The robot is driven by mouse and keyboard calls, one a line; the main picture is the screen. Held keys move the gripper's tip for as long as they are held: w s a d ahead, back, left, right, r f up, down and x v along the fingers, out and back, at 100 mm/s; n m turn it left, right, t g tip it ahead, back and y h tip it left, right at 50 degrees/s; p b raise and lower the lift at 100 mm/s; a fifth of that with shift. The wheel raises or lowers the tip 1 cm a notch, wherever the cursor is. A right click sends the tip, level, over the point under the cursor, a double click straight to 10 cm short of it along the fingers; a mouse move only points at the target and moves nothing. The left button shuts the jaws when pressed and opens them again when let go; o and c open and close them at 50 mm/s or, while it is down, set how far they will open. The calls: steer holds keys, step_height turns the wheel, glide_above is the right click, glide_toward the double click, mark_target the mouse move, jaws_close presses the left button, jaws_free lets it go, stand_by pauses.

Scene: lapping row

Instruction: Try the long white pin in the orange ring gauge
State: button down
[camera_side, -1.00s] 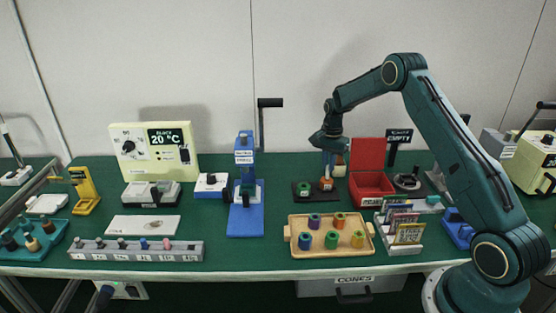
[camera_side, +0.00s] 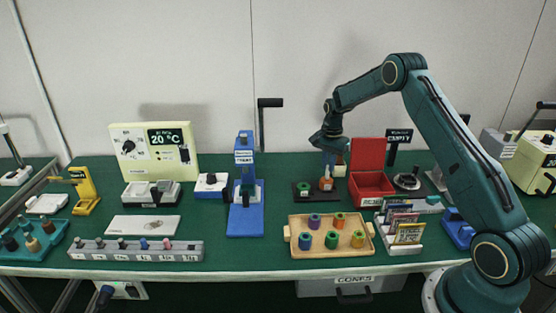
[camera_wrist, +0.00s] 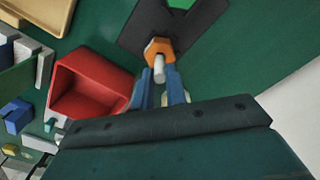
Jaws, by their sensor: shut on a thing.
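The orange ring gauge (camera_wrist: 157,45) stands on a dark plate and shows in the wrist view just beyond my fingertips; in the side view it is small and orange (camera_side: 326,184). The long white pin (camera_wrist: 159,70) is between my blue fingers, in line with the ring gauge and overlapping its near edge. I cannot tell how deep the pin sits in the bore. My gripper (camera_wrist: 159,82) is shut on the pin. In the side view my gripper (camera_side: 328,163) points down directly over the orange ring gauge, and the pin is mostly hidden by the fingers.
A red open box (camera_side: 372,188) stands close to the right of the ring gauge. A wooden tray (camera_side: 297,248) with several coloured rings lies in front. A blue press (camera_side: 244,218) stands to the left. The dark plate (camera_wrist: 134,34) also bears a green ring.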

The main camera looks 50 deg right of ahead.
mark_target(328, 165)
steer(key=shift+f, duration=0.85)
stand_by(0.4)
steer(key=c, duration=1.3)
jaws_free()
steer(key=shift+c, duration=0.2)
steer(key=shift+r, duration=0.1)
step_height(328, 165, up, 14)
steer(key=shift+f, duration=0.2)
steer(key=shift+c, duration=0.5)
steer(key=shift+f, duration=0.1)
steer(key=c, duration=0.3)
steer(key=shift+f, duration=0.3)
steer(key=c, duration=0.4)
steer(key=shift+f, duration=2.4)
jaws_close()
